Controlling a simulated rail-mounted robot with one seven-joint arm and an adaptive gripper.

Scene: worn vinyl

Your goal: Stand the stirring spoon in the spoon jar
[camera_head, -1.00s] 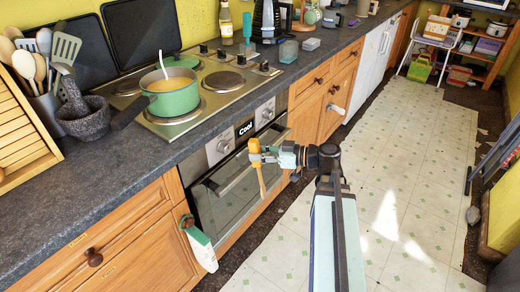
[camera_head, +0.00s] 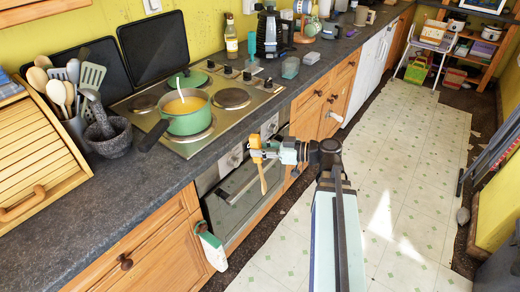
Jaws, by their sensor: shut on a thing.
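My gripper (camera_head: 257,153) is in front of the oven, out past the counter edge, and is shut on a slim wooden-coloured spoon (camera_head: 264,182), apparently the stirring spoon. The spoon jar (camera_head: 77,130) is a dark jar at the left on the counter, partly hidden behind the mortar. It holds several wooden spoons (camera_head: 58,92) and a slotted turner (camera_head: 92,77). My gripper is well to the right of the jar and apart from it.
A stone mortar with pestle (camera_head: 108,137) stands in front of the jar. A wooden bread bin (camera_head: 35,150) is at the left.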

